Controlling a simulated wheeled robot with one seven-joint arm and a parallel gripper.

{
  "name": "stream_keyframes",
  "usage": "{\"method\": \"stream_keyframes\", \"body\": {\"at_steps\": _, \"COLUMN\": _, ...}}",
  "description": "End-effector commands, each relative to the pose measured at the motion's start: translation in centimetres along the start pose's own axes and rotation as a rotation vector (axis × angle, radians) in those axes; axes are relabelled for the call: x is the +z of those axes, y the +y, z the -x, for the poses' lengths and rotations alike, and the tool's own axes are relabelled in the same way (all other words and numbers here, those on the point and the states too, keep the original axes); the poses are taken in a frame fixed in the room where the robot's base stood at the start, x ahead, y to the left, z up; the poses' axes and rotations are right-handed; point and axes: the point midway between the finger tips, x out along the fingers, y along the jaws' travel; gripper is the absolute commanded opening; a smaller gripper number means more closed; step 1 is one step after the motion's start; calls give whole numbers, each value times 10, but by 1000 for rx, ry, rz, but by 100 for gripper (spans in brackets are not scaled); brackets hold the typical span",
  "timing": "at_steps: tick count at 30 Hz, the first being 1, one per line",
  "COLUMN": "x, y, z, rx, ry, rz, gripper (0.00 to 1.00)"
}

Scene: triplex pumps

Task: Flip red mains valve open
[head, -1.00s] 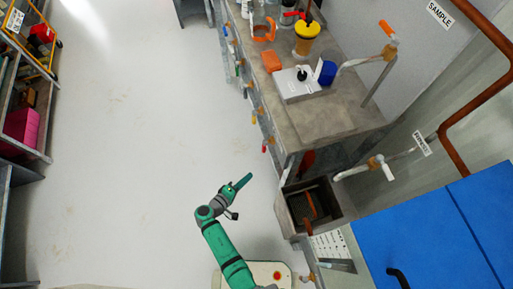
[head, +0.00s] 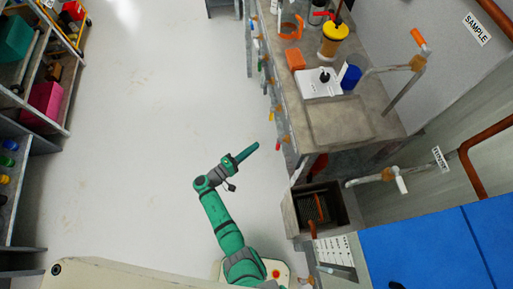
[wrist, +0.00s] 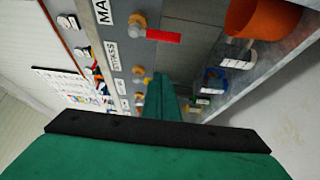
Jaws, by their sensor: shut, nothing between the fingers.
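The red valve handle (wrist: 163,36) shows in the wrist view, sticking out to the right from a brass-coloured fitting (wrist: 137,24). A partly cut-off label reading "MA" (wrist: 101,11) is beside it. My gripper (wrist: 160,92) is shut and empty. Its green fingers lie below the red handle in the picture, apart from it, close to the row of smaller valves. In the head view my gripper (head: 254,148) points toward the bench front with its small coloured valve handles. I cannot tell there which handle is the red mains valve.
The bench (head: 345,125) carries a yellow-lidded cup (head: 333,38) and a white device (head: 319,84). An open sink or bin (head: 322,208) stands right of my arm. A blue panel (head: 425,248) is at lower right. The floor to the left is clear up to the shelves (head: 45,105).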

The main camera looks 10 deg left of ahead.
Motion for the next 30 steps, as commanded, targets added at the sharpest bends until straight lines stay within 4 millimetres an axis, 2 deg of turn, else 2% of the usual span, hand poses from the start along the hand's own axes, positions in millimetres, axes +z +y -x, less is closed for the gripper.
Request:
{"method": "stream_keyframes", "body": {"at_steps": 13, "x": 1, "y": 1, "z": -84, "rx": 1, "ry": -4, "rz": 0, "gripper": 0}}
{"method": "stream_keyframes", "body": {"at_steps": 21, "x": 30, "y": 0, "z": -71, "rx": -1, "ry": 0, "rz": 0, "gripper": 0}}
{"method": "stream_keyframes", "body": {"at_steps": 30, "x": 38, "y": 0, "z": -68, "rx": 0, "ry": 0, "rz": 0, "gripper": 0}}
